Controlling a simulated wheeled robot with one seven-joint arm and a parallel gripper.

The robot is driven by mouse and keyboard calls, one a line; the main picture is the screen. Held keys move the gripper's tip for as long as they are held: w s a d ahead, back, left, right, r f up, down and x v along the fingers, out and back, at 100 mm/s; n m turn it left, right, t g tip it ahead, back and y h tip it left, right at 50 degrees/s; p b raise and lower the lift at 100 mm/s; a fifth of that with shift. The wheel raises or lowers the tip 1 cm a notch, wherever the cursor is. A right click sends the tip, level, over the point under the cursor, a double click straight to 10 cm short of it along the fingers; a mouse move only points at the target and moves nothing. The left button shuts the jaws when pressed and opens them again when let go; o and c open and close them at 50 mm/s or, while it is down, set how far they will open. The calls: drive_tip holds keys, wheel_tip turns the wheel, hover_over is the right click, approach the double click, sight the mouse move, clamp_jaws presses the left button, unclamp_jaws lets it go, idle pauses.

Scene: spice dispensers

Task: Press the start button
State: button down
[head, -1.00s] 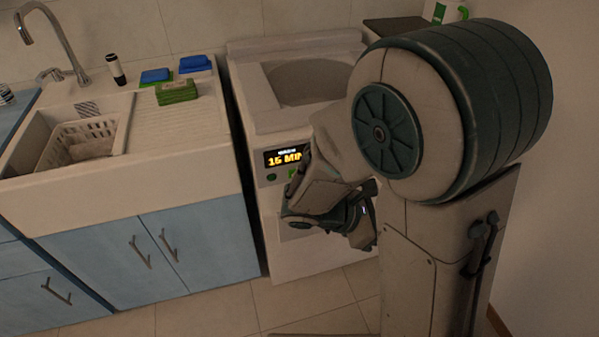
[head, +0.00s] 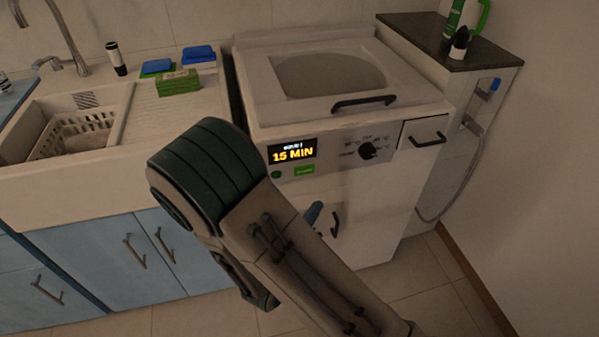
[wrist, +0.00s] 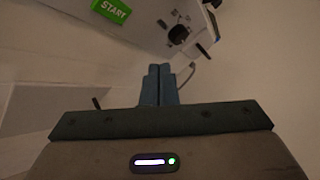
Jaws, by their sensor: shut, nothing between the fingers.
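The start button is a green rectangle (head: 304,170) below the display on the front panel of the white washing machine (head: 400,108). In the wrist view the green START button (wrist: 111,10) is at the top edge, partly cut off, with its word readable. My gripper (wrist: 160,70) is shut and empty, its blue fingers together, pointing up the picture below and right of the button, apart from it. In the head view my arm covers most of the gripper; a blue tip (head: 313,212) shows past the arm, below the button.
The display (head: 292,150) reads 15 MIN. Dark handles (head: 427,138) stick out of the machine. The sink cabinet (head: 160,240) stands to the left. Floor is free at right.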

drive_tip(key=shift+d, duration=0.2)
drive_tip(key=shift+w, duration=0.1)
approach(313, 169)
drive_tip(key=w+d, duration=0.2)
drive_tip(key=d, duration=0.1)
drive_tip(key=shift+w+a+r, duration=0.15)
drive_tip(key=shift+w+r, duration=0.1)
drive_tip(key=shift+w, duration=0.45)
drive_tip(key=shift+w, duration=0.1)
idle(1.5)
drive_tip(key=shift+w+a, duration=0.1)
drive_tip(key=shift+w, duration=0.3)
